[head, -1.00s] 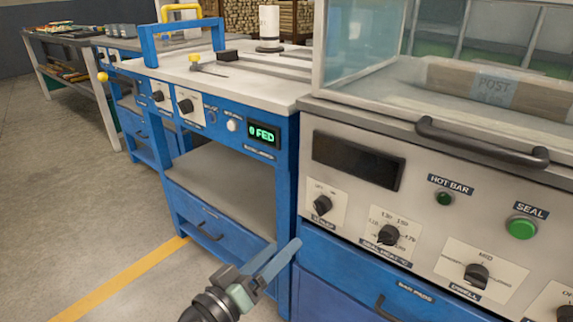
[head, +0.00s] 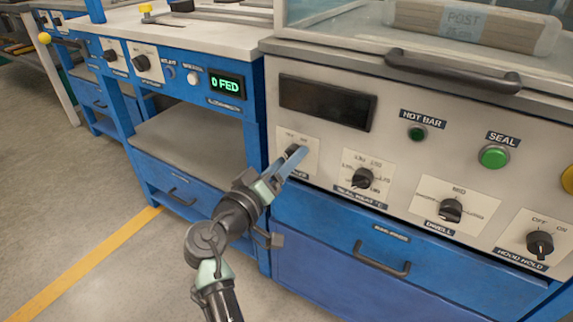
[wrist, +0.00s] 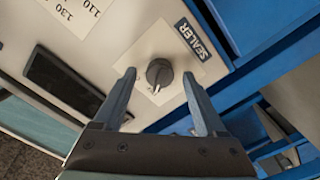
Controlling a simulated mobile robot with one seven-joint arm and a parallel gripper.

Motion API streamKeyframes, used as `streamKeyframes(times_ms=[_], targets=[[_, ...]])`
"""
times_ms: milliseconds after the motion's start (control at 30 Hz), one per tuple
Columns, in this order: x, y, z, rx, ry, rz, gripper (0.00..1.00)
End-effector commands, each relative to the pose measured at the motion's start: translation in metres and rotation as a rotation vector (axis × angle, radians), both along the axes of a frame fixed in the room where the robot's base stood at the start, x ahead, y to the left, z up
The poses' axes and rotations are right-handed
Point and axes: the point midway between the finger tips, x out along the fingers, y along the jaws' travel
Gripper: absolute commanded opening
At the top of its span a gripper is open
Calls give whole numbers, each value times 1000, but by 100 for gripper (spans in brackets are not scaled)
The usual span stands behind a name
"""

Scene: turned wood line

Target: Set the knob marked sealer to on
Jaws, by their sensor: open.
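The sealer knob (wrist: 159,72) is a round dark knob on a cream plate, with the SEALER label (wrist: 195,39) beside it. A white pointer line on it faces my palm in the wrist view. My gripper (wrist: 158,77) is open, with one fingertip on either side of the knob and small gaps between. The plate's small marks there are too blurred to tell the setting.
To the right on the panel are the seal heat knob (head: 362,178), dwell knob (head: 450,209) and hood hold knob (head: 540,243). A dark display (head: 326,103) sits above the sealer knob. A drawer handle (head: 382,260) juts out below. A blue bench (head: 190,55) stands at left.

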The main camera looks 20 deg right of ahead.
Motion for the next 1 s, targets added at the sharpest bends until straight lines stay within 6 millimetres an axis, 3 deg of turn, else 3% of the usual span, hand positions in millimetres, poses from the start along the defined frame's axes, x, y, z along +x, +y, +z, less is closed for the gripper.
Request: streamKeyframes(times_ms=[300,700,1000], targets=[[2,-2,1,0,-1,1,74],[2,-2,1,-1,0,1,2],[2,-2,-1,10,-15,1,0]])
